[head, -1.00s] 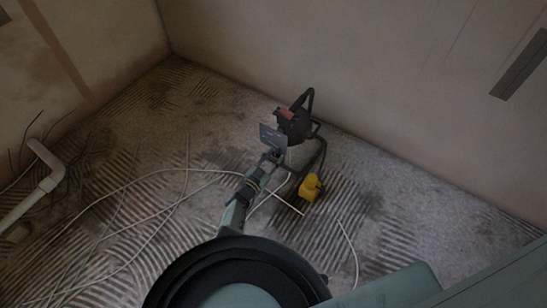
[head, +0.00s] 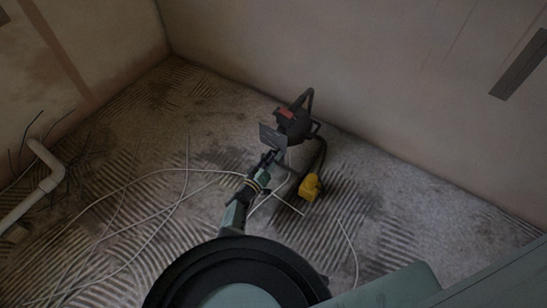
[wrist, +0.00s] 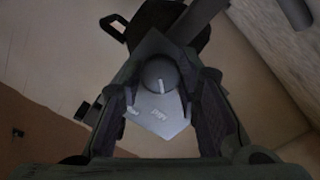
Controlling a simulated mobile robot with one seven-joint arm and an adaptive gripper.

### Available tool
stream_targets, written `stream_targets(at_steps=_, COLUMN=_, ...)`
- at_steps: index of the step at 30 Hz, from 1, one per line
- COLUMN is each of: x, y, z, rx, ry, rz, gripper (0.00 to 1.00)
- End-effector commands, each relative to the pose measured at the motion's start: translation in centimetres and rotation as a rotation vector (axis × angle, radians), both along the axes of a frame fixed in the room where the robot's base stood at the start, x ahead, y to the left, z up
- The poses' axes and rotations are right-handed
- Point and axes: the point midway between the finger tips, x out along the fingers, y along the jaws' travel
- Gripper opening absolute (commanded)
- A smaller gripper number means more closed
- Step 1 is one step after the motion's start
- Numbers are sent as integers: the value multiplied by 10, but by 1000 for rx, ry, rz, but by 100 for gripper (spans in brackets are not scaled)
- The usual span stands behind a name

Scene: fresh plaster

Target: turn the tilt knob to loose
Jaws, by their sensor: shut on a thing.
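The tilt knob (wrist: 158,72) is round and dark with a short white pointer mark. In the wrist view the mark points down, towards the label side of the grey plate (wrist: 172,125) behind it. The labels are too small to read. My gripper (wrist: 160,82) has a finger on each side of the knob and is shut on it. In the head view my gripper (head: 270,158) reaches the grey plate (head: 271,136) on the dark lamp-like device (head: 293,121), which has a red patch. The knob itself is hidden there.
Pale cables (head: 150,180) lie across the ridged floor. A white pipe (head: 48,180) runs at the left. The plaster wall (head: 400,100) rises close behind the device.

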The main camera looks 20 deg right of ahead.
Motion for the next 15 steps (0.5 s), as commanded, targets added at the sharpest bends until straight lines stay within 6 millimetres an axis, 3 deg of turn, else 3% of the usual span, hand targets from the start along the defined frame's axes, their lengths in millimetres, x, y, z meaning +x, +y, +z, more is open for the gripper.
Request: stream_targets(at_steps=15, x=0, y=0, z=1, rx=-301, ry=385, rz=1, gripper=3)
